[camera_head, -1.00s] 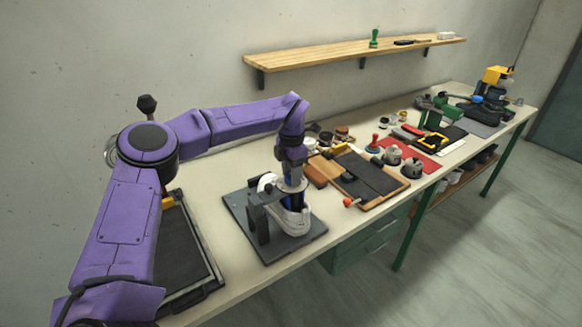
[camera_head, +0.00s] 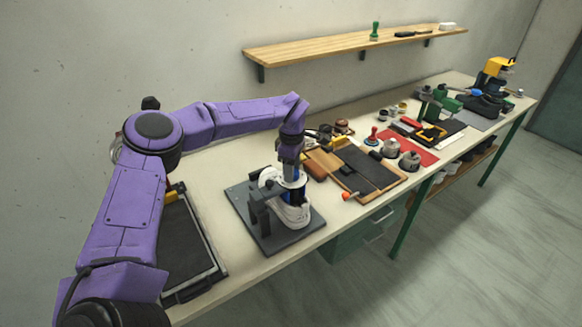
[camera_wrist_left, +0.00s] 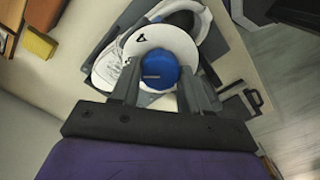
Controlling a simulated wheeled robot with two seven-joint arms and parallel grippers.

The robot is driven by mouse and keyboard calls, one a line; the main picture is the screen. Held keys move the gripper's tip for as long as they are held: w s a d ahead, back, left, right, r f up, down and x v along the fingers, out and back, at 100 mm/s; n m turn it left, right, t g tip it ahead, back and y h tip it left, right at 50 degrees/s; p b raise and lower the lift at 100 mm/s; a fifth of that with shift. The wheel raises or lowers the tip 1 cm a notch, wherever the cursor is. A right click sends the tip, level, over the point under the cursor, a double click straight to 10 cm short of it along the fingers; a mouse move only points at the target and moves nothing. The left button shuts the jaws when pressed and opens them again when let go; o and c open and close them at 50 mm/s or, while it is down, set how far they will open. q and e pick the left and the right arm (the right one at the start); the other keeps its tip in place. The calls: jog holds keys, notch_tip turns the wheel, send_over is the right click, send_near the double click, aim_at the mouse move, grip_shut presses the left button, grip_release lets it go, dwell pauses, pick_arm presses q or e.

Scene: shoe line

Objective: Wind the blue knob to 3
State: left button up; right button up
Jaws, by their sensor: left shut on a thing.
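The blue knob (camera_wrist_left: 152,71) sits between the fingers of my left gripper (camera_wrist_left: 152,90) in the left wrist view, and the jaws are shut on it. A white dial disc (camera_wrist_left: 158,37) surrounds the knob, with a "4" at its upper left. The other dial marks are hidden or out of view. In the head view my left gripper (camera_head: 290,180) points down over the dark fixture (camera_head: 265,235) holding a white shoe (camera_head: 290,213). Only a little blue shows there, beneath the gripper. My right gripper is not in view.
A black tray (camera_head: 218,270) lies left of the fixture, close to my left arm. A wooden board with a dark mat (camera_head: 368,168) lies to the right. Further along the bench are a red mat (camera_head: 425,157) and several tools. A wooden shelf (camera_head: 330,52) hangs above.

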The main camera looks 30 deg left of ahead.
pick_arm(q)
jog(key=shift+s+d+f+m, duration=0.15)
jog(key=shift+f+m, duration=0.15)
jog(key=shift+m, duration=0.4)
jog(key=o, duration=1.1)
jog(key=shift+c, duration=0.2)
jog(key=shift+r, duration=0.15)
jog(key=shift+w+r, duration=0.2)
jog(key=shift+r, duration=0.1)
notch_tip(320, 180, up, 10)
jog(key=b, duration=0.3)
